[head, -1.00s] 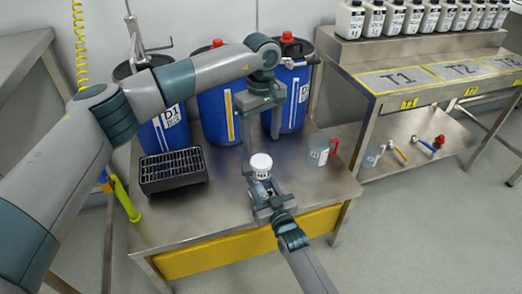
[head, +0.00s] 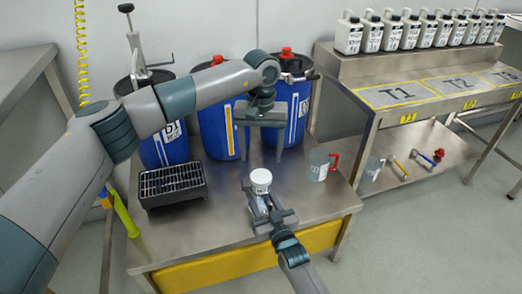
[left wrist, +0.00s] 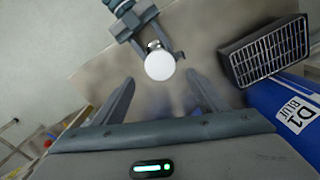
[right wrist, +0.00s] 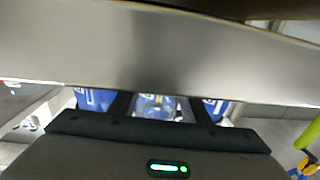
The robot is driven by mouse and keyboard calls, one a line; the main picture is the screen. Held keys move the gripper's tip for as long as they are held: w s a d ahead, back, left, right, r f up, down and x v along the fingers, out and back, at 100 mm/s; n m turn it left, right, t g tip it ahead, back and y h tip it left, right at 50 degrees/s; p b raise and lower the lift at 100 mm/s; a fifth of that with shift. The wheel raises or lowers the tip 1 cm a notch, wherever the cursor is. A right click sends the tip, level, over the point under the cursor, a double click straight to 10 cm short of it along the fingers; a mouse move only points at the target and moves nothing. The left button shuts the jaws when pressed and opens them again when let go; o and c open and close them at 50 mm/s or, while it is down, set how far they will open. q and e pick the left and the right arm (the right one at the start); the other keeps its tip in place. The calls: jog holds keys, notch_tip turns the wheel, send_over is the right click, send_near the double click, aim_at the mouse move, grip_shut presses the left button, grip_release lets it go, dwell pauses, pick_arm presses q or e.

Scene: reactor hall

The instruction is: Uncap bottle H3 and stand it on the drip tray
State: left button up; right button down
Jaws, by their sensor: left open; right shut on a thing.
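A small bottle (head: 263,204) with a white cap (head: 260,177) stands upright in my right gripper (head: 268,214), above the steel table. The cap is on; the label is too small to read. My left gripper (head: 265,154) is open and empty, pointing down above and slightly behind the cap. In the left wrist view the cap (left wrist: 160,65) appears beyond and between the open fingers, apart from them. The drip tray (head: 173,182), a black box with a grated top, sits at the table's left and looks empty. It also shows in the left wrist view (left wrist: 262,52).
A clear jug with a red handle (head: 319,164) stands on the table's right. White bottles (head: 393,35) line a shelf above bench spots T1 to T3. The table between tray and bottle is clear.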

aim_at(261, 176)
pick_arm(q)
jog(key=shift+f, duration=4)
jog(key=shift+c, duration=0.2)
